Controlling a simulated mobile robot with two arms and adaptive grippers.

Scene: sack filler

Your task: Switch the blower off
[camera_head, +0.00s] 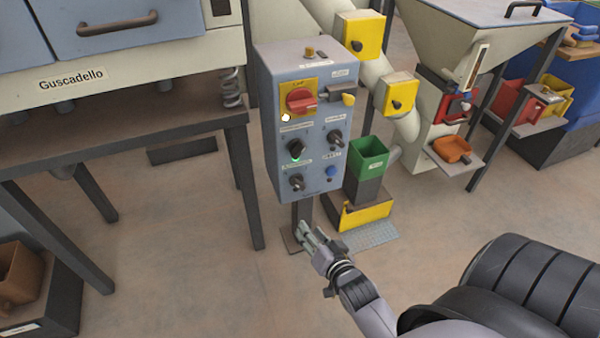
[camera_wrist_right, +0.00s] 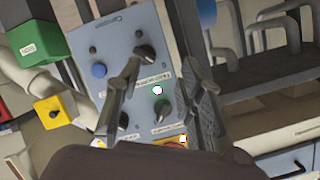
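A blue-grey control box (camera_head: 310,110) stands on a post in the head view. It carries a red rotary switch (camera_head: 300,100) on a yellow plate and several black knobs. The middle-left knob (camera_head: 295,148) has a green light lit just below it; the lamp also shows in the right wrist view (camera_wrist_right: 157,90). Labels are too small to read, so I cannot tell which control is the blower's. My right gripper (camera_head: 308,236) is below and in front of the box, apart from it. In the right wrist view its fingers (camera_wrist_right: 158,66) are spread and empty, facing the panel.
A blue button (camera_head: 331,172) sits low on the panel. A green bin (camera_head: 369,158) and yellow-boxed pipework (camera_head: 396,92) stand right of the box. The floor in front is clear.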

